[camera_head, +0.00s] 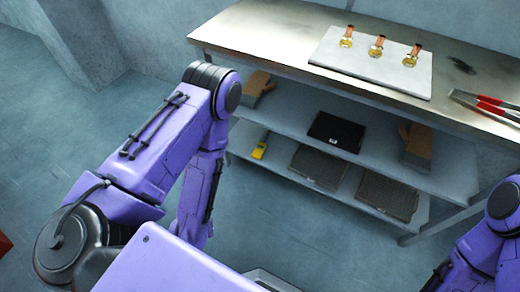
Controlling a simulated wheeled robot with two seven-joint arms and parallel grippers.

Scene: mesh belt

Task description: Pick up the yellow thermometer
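The yellow thermometer (259,151) is a small yellow device with a darker patch on its face. It lies near the left front of the lowest shelf (284,165) under the metal bench. Nothing visible touches it. My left arm bends up and then down at the left of the shelves, apart from the thermometer. Its gripper is not in view. My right arm shows only in part at the right edge, and its gripper is not in view either.
The metal bench top (262,28) holds a pale board (333,54) with several small brass-coloured items, and red-handled tongs (488,104). The middle shelf (291,120) holds tan gloves (416,143) and a black tray (336,132). Dark mesh trays (387,195) lie on the lowest shelf. Floor is clear in front.

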